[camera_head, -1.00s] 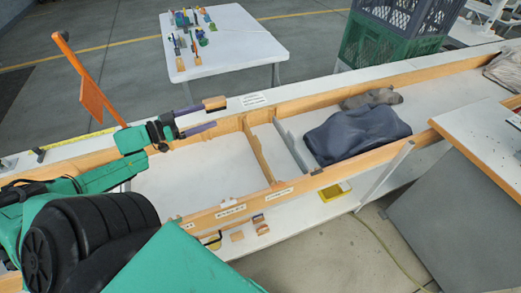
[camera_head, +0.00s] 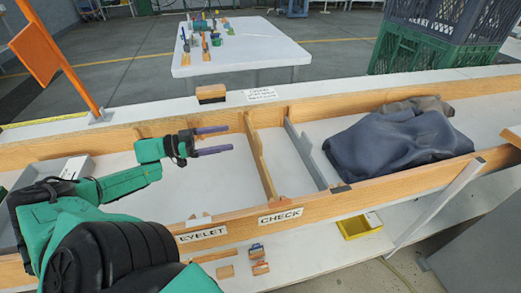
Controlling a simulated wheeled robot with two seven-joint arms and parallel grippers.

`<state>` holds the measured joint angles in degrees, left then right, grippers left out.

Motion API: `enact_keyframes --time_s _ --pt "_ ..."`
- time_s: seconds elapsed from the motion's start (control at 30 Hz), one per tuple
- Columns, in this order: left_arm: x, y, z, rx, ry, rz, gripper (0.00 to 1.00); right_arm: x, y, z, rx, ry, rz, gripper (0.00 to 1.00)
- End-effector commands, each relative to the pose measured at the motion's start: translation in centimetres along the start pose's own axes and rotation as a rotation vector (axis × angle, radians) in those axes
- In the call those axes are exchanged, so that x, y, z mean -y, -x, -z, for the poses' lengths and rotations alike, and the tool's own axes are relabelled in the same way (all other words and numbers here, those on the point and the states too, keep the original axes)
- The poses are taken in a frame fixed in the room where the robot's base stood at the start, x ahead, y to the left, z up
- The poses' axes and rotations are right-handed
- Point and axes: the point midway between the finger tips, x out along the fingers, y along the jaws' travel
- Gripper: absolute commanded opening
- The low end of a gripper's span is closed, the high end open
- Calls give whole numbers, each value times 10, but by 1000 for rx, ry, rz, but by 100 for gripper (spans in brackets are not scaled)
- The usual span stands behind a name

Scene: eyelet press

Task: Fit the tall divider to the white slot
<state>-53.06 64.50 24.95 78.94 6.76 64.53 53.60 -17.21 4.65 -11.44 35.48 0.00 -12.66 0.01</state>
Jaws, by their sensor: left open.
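A wooden divider (camera_head: 261,158) stands across the long wooden trough, and a grey divider (camera_head: 306,158) stands just right of it. I cannot tell which is the tall divider. A small white piece (camera_head: 198,221) sits on the front rail above the EYELET label; whether it is the white slot is unclear. My left gripper (camera_head: 230,139) has its two purple fingers apart and nothing between them. It is over the white-floored compartment left of the wooden divider, its tips short of that divider. My right gripper is out of view.
A dark blue cloth heap (camera_head: 400,142) fills the trough right of the grey divider. A brown-topped block (camera_head: 211,93) sits on the back ledge. An orange post (camera_head: 62,62) rises at the left. Small blocks (camera_head: 259,259) and a yellow tray (camera_head: 359,225) lie below the front rail.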

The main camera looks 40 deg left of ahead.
Motion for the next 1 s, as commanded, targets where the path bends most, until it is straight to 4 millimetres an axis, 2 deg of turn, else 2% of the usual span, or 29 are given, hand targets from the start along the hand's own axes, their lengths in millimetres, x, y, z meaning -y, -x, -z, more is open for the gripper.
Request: enact_keyframes --time_s 0.03,0.13,0.27,0.37,0.43,0.5,0.6,0.8,1.0 --pt "0 0 -45 0 -1 0 100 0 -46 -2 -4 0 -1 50" --pt "0 0 -59 -1 -1 0 100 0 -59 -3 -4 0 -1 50" --pt "0 -5 -60 -1 -2 -2 100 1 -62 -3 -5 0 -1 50" --pt "0 -23 -59 -3 -2 -5 100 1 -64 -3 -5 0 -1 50" --pt "-1 -42 -60 -3 -3 -7 100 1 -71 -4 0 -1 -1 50" --pt "-1 -61 -60 -1 -3 -7 100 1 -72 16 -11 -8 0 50" --pt "-1 -83 -61 -1 -3 -5 100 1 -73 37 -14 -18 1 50" --pt "0 -102 -59 -1 -3 -3 100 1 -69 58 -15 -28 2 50" --pt "0 -133 -62 0 -3 -4 100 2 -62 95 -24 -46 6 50"
